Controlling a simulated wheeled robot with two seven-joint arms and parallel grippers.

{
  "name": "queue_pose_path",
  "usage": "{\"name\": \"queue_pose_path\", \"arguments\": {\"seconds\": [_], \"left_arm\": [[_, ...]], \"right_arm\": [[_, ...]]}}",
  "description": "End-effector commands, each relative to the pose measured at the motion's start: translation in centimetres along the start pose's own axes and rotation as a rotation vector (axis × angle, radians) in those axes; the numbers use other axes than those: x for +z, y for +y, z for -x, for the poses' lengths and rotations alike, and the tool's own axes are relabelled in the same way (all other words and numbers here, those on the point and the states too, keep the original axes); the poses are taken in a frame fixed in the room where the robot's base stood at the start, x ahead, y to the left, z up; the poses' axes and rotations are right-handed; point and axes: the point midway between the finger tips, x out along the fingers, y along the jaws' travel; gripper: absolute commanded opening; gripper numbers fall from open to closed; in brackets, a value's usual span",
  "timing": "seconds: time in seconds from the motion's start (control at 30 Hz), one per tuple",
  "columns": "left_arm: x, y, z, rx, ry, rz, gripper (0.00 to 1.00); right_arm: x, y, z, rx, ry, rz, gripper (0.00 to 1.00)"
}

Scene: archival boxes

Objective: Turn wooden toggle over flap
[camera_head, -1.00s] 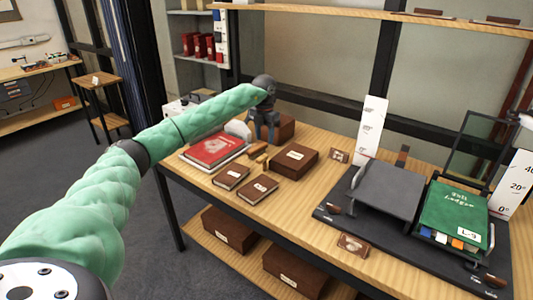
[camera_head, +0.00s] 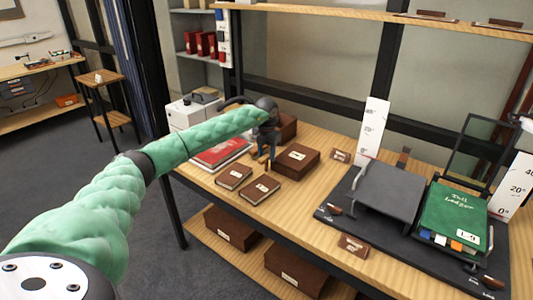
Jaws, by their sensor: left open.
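My left gripper (camera_head: 264,155) hangs fingers down over the table, and its jaws are open. It is just left of a brown archival box (camera_head: 296,160) with a white label, and in front of another brown box (camera_head: 287,127) that the hand partly hides. Two smaller brown boxes (camera_head: 233,176) and (camera_head: 259,189) lie in front of the gripper. A small tan wooden piece shows by the fingertips; I cannot tell whether it is a toggle. No flap can be made out clearly. My right gripper is out of view.
A red book (camera_head: 217,153) lies left of the gripper, partly under my arm. A grey platform (camera_head: 392,190) and a green ledger (camera_head: 454,213) stand at the right. A shelf (camera_head: 390,22) runs above the back. Wooden table (camera_head: 305,205) is bare in front of the larger box.

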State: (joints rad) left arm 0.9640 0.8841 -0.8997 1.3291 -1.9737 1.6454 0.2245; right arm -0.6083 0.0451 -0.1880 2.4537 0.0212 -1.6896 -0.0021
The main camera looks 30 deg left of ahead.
Motion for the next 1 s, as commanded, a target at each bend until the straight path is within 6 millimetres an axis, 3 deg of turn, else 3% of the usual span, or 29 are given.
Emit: {"name": "queue_pose_path", "arguments": {"seconds": [0.07,0.27,0.67,1.0], "left_arm": [[0.01,-0.02,0.02,0.0,0.0,0.0,0.4],[0.01,-0.02,0.04,0.0,0.0,0.0,0.0],[0.02,0.0,0.03,0.0,-0.001,0.057,0.0],[0.04,-0.01,0.06,-0.001,-0.001,0.307,0.0]], "right_arm": [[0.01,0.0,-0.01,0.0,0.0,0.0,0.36],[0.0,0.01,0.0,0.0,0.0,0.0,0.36],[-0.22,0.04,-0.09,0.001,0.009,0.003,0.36],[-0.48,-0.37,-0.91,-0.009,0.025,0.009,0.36]]}}
